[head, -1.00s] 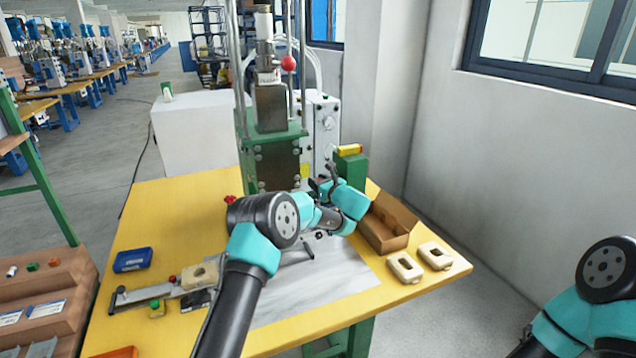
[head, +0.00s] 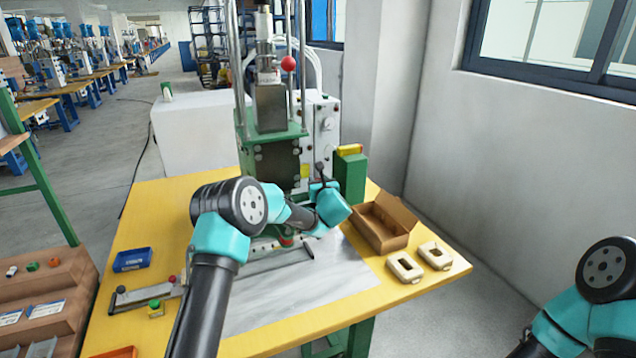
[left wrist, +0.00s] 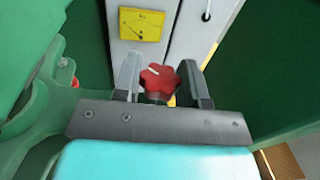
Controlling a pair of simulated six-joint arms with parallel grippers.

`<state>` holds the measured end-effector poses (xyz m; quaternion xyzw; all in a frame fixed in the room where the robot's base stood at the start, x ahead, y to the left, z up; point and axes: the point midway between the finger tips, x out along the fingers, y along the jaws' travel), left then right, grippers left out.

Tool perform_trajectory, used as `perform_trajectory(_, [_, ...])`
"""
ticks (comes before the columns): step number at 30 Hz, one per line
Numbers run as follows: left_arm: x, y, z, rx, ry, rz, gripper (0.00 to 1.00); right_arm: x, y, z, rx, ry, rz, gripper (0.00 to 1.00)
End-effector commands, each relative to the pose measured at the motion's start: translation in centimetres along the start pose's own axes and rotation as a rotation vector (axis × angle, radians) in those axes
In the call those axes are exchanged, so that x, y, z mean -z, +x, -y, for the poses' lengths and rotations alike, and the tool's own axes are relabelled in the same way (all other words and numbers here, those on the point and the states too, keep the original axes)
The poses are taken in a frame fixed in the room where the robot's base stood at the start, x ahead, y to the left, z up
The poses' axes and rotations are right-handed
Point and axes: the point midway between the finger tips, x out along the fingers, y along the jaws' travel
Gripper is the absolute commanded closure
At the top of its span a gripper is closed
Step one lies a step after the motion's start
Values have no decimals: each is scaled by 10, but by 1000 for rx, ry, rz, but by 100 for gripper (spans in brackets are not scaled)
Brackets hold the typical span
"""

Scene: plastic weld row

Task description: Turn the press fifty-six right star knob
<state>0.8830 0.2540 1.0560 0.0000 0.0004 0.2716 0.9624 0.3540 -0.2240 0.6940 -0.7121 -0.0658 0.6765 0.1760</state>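The red star knob (left wrist: 158,82) shows in the left wrist view, with a white mark on its face. It lies between the two fingers of my left gripper (left wrist: 160,78), which look open, with very little room on either side. I cannot tell whether a finger touches it. In the head view my left gripper (head: 320,176) is at the right side of the press (head: 272,155), beside the green post, and the knob there is hidden. My right arm shows at the lower right, but its gripper is out of view.
A green post (head: 350,178) with a yellow top stands right of the gripper. An open cardboard box (head: 384,240) and two cream housings (head: 404,267) are on the yellow table (head: 450,271). A blue tray (head: 132,260) lies left.

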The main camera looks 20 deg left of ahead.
Motion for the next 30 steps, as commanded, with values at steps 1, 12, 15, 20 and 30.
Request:
perform_trajectory(1, [-2,0,0,-1,-1,3,58,0,0,0,0,0,0,0])
perform_trajectory(12, [0,0,0,-1,0,1,37,0,0,0,0,0,0,0])
perform_trajectory(15, [0,0,0,-1,0,1,37,0,0,0,0,0,0,0])
perform_trajectory(20, [0,-7,0,-1,0,1,37,0,0,0,0,0,0,0])
perform_trajectory(30, [-1,-52,1,2,0,0,37,0,0,0,0,0,0,0])
